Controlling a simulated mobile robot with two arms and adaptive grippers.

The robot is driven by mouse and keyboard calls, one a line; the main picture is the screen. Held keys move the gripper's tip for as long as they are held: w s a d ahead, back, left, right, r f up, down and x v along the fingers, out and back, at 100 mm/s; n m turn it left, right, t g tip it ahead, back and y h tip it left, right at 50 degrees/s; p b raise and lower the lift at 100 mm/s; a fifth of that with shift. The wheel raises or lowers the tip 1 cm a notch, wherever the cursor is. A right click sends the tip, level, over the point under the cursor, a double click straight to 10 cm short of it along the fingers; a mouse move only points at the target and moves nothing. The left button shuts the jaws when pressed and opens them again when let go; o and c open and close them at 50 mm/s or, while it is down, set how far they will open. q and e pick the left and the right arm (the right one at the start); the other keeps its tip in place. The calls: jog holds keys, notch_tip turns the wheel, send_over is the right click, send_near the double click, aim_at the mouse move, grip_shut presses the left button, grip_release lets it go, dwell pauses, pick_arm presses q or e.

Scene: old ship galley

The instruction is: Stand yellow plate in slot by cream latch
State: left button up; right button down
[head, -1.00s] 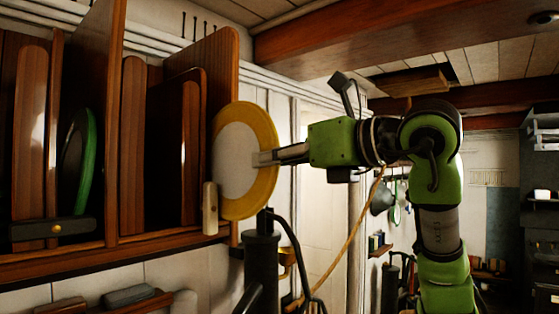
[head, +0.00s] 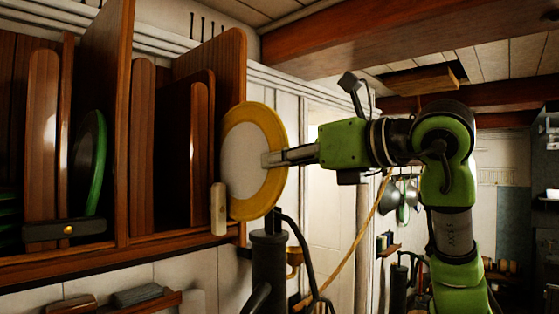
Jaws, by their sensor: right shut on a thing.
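The yellow plate (head: 270,198), a yellow rim around a pale centre, is held upright by my right gripper (head: 270,159), which is shut on its face side at the right edge. The plate is at the right end of the wooden rack (head: 120,243). The cream latch (head: 219,208) stands upright on the rack's front edge, just left of the plate's lower left edge. The slot (head: 182,160) behind the latch lies between wooden dividers and looks empty in what shows. The plate hides part of the right divider. My left gripper is not in view.
A green-rimmed dark plate (head: 96,165) stands in a left slot behind a dark latch (head: 68,230) with a yellow knob. A black post (head: 269,265) with pipes stands below the plate. A small shelf (head: 150,301) with brushes is under the rack.

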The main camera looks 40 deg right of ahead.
dwell(0.4)
jog(key=p, duration=0.2)
send_near(224, 162)
jog(key=shift+w+d+f, duration=0.1)
jog(key=shift+w+f, duration=0.2)
jog(key=shift+w, duration=0.4)
jog(key=shift+w+d+f, duration=0.1)
jog(key=shift+w+f, duration=0.2)
jog(key=shift+w, duration=0.45)
jog(key=shift+w+a+p, duration=0.2)
jog(key=shift+w+p, duration=0.45)
jog(key=shift+w, duration=1.25)
jog(key=shift+w+a+p, duration=0.15)
jog(key=shift+w+p, duration=0.45)
jog(key=shift+w, duration=1.3)
jog(key=shift+f, duration=0.15)
jog(key=shift+w+f+b, duration=0.15)
jog(key=shift+f+b, duration=0.4)
